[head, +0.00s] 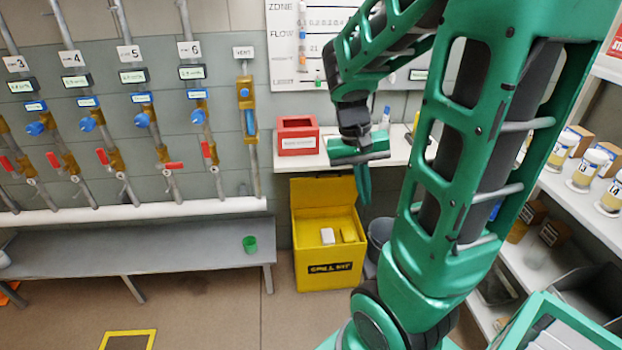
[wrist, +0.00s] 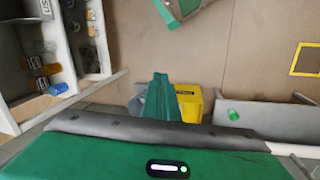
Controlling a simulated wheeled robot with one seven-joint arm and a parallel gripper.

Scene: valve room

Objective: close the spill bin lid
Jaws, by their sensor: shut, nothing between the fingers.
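The yellow spill bin (head: 324,275), labelled SPILL KIT, stands on the floor below the wall shelf. Its yellow lid (head: 318,191) is open and stands upright at the back, against the wall side. A white item and a yellow item show inside the bin. My gripper (head: 364,199) points down, shut and empty, above and near the bin's right side in the head view; I cannot tell its exact distance from the lid. In the wrist view the shut green fingers (wrist: 158,88) partly hide the yellow bin (wrist: 190,103).
A grey bucket (head: 379,236) stands right of the bin, partly behind my arm. A grey bench (head: 130,250) with a green cup (head: 249,244) is to the left. A red box (head: 297,135) sits on the wall shelf (head: 270,160) above. Stocked shelving (head: 575,210) lines the right. Floor before the bin is clear.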

